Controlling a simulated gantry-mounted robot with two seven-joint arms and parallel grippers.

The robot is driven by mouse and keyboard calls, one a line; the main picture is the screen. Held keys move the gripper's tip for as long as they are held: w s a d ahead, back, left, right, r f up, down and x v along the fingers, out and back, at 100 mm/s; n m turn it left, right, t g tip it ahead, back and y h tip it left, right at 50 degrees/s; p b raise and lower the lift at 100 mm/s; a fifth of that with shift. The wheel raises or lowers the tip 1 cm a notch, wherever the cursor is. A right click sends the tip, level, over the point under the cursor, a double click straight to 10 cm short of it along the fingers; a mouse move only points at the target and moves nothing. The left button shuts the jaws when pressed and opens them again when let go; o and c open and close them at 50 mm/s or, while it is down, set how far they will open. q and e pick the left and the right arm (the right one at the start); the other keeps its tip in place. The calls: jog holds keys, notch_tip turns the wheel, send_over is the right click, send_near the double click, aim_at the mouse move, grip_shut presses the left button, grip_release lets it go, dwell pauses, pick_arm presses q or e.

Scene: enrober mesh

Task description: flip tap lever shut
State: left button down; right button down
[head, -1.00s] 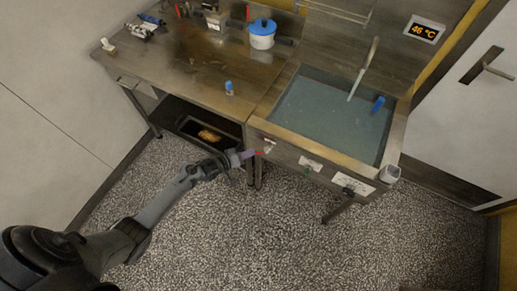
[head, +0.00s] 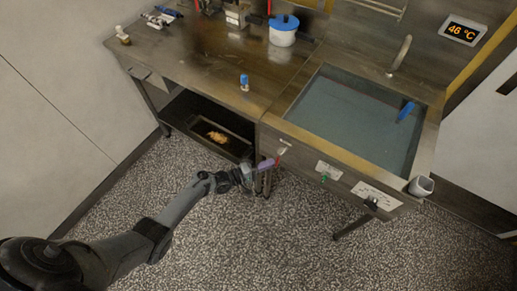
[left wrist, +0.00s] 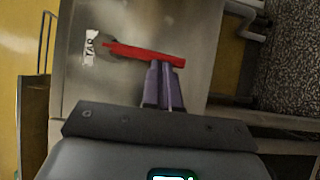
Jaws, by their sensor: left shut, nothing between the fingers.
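The red tap lever (head: 281,155) is on the front panel of the steel sink unit, below its left front corner. In the head view it slants down from its pivot. In the left wrist view the lever (left wrist: 140,52) lies as a long red bar, its pivot end by a white label (left wrist: 90,47). My left gripper (head: 268,164) has purple fingers, shut and empty. Its fingertips (left wrist: 164,66) are against or very close to the lever's side near its free end; contact is unclear. The tap spout (head: 400,55) shows no visible stream. My right gripper is out of view.
The sink basin (head: 431,152) holds water and a blue object (head: 406,111). Green (head: 324,178) and dark (head: 371,202) controls sit farther right on the panel. A white cup (head: 421,187) hangs at the right corner. A table leg stands close beside my gripper.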

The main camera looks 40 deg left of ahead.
pick_arm(q)
jog(key=shift+d+t, duration=0.15)
jog(key=shift+t, duration=0.15)
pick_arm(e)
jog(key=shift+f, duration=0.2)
